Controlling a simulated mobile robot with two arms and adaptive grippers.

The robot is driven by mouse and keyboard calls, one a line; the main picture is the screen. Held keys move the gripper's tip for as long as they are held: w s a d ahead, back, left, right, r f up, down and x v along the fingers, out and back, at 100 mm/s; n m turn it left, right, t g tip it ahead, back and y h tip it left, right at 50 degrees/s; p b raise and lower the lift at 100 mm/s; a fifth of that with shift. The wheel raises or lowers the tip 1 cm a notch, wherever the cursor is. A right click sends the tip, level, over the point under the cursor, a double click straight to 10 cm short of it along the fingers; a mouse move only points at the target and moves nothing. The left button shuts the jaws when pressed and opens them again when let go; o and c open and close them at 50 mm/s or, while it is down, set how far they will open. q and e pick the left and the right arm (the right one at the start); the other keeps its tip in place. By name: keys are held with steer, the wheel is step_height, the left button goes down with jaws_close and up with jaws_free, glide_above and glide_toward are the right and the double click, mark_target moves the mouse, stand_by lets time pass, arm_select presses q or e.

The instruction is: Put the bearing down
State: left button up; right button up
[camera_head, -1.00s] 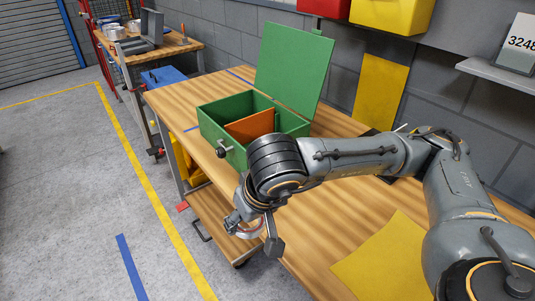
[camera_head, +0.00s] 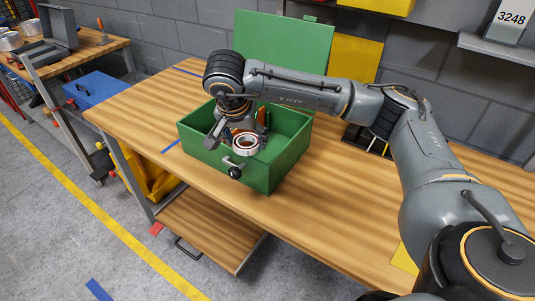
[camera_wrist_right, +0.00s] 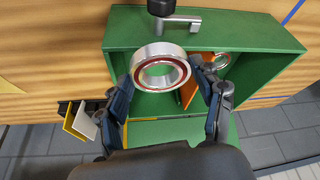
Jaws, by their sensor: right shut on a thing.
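My right gripper (camera_head: 232,133) is above the open green box (camera_head: 270,180), pointing down. It is shut on the bearing (camera_head: 247,140), a silver ring with a reddish inner band. In the right wrist view the bearing (camera_wrist_right: 141,72) sits between the two dark fingers of the right gripper (camera_wrist_right: 163,77), with the box's green wall (camera_wrist_right: 125,30) behind it. I cannot tell the bearing's height above the box floor. My left gripper is not in view.
The box's green lid (camera_head: 300,45) stands open at the back. A dark item (camera_head: 362,140) lies behind my arm. A second bench (camera_head: 75,55) stands at far left.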

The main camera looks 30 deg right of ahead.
steer(key=w+d+r+m+g+h, duration=0.1)
steer(key=w+d+r+m+g, duration=0.1)
steer(key=w+d+m, duration=0.3)
steer(key=f, duration=0.3)
steer(key=d+f+m, duration=0.1)
steer(key=f, duration=0.3)
steer(key=d+f+m, duration=0.1)
steer(key=f, duration=0.3)
steer(key=shift+s+d, duration=0.2)
steer(key=shift+s, duration=0.1)
steer(key=shift+f, duration=0.65)
step_height(320, 180, down, 3)
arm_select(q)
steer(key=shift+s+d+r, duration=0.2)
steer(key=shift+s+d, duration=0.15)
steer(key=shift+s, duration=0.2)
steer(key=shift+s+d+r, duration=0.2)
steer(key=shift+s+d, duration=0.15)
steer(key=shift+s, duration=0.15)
arm_select(e)
steer(key=shift+f, duration=0.1)
